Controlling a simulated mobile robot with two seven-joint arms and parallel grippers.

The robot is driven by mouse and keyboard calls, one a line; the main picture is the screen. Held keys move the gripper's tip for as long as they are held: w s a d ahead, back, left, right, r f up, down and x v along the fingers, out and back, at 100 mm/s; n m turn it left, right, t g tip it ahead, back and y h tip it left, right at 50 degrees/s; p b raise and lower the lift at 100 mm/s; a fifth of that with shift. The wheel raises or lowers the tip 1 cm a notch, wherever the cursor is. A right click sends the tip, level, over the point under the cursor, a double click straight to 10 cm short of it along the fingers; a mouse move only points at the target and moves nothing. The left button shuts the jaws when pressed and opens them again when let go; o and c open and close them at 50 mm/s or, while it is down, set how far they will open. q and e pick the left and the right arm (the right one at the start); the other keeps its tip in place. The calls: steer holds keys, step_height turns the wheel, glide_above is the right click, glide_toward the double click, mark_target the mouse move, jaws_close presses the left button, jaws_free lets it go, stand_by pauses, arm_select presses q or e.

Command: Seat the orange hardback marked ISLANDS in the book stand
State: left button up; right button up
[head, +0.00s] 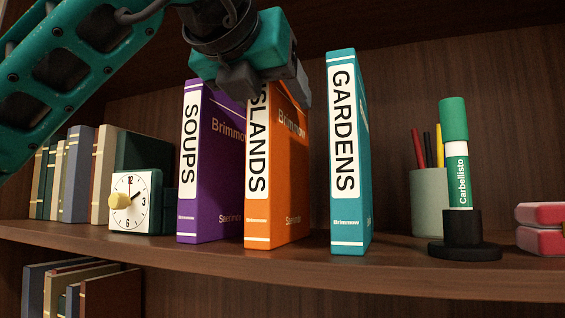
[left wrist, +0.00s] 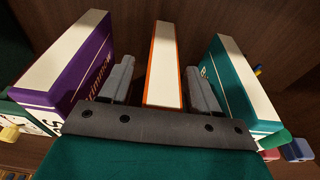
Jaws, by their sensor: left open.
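The orange hardback marked ISLANDS (head: 274,185) stands upright on the shelf between the purple SOUPS book (head: 211,170) and the teal GARDENS book (head: 346,160). My left gripper (head: 272,88) is over its top and hides the upper end of its spine. In the left wrist view the orange book (left wrist: 163,65) lies between the two grey fingers of the left gripper (left wrist: 162,84), with a gap on each side. The gripper is open. I cannot make out a separate book stand. My right gripper is not in view.
A white clock (head: 133,201) and a row of books (head: 75,175) stand to the left. A pen cup (head: 430,200), a green marker in a black holder (head: 465,232) and a red item (head: 542,228) are to the right. Bare shelf lies between ISLANDS and GARDENS.

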arm_select(q)
steer(key=shift+w+d, duration=0.15)
steer(key=shift+w, duration=0.1)
jaws_close()
stand_by(0.4)
